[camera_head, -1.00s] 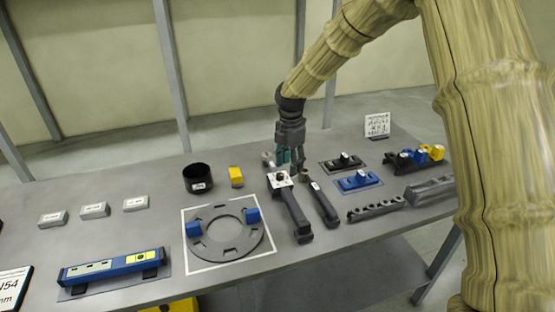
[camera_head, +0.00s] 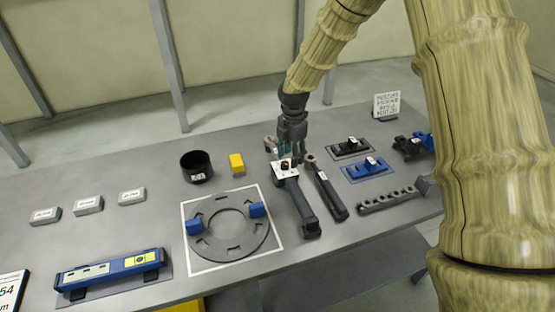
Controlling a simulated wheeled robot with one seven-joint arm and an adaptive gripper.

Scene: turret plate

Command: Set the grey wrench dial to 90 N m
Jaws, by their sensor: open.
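A dark grey wrench (camera_head: 303,205) lies lengthwise on the table, its handle toward the front edge. At its far end is a white plate with a small black dial knob (camera_head: 285,165); the markings are too small to read. A second dark wrench (camera_head: 329,191) lies just to its right. My gripper (camera_head: 288,151) points down at the far side of the dial, its greenish fingers open. They overlap the wrench's head in the picture; I cannot tell whether they touch it.
A grey ring plate (camera_head: 228,249) with blue blocks lies left of the wrenches. A black cup (camera_head: 196,167) and yellow block (camera_head: 237,164) stand behind it. Blue (camera_head: 366,169) and black fixtures and a holed rail (camera_head: 388,200) are to the right.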

